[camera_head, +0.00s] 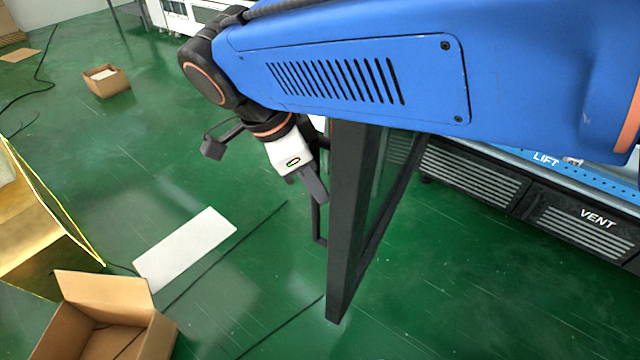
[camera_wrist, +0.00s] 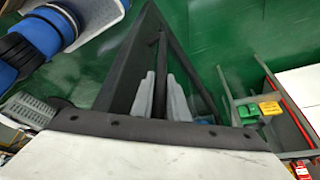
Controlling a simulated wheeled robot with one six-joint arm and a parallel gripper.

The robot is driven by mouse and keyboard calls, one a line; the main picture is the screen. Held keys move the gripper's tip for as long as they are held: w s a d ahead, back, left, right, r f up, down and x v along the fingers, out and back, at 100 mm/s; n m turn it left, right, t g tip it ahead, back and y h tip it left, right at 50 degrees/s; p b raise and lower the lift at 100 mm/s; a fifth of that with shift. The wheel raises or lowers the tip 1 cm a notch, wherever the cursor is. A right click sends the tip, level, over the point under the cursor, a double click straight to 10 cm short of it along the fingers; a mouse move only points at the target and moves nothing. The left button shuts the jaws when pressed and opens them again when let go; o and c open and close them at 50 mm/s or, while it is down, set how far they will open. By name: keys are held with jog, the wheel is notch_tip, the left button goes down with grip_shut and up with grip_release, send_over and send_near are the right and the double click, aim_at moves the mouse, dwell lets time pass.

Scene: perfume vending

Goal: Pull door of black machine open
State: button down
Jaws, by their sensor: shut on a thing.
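The black machine's door (camera_head: 343,250) is a tall dark frame with a see-through pane, seen nearly edge-on in the head view. It stands swung out from the machine's vented black base (camera_head: 475,172). A thin black handle bar (camera_head: 318,240) runs along the door's left side. My gripper (camera_head: 318,190) is at the upper part of this handle, partly hidden by its own fingers. In the wrist view, my two grey fingers (camera_wrist: 160,98) stand on both sides of the black handle bar (camera_wrist: 161,70), shut on it. The upper door is hidden behind my blue arm.
An open cardboard box (camera_head: 105,320) and a white flat panel (camera_head: 186,248) lie on the green floor at left. A yellow-edged crate (camera_head: 45,215) stands at the left edge. A small box (camera_head: 106,82) is farther back. Floor between panel and door is clear except for dark cables.

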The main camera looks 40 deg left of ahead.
jog(key=c, duration=1.7)
grip_release()
jog(key=shift+c, duration=0.2)
jog(key=v, duration=1.7)
jog(key=shift+r, duration=0.25)
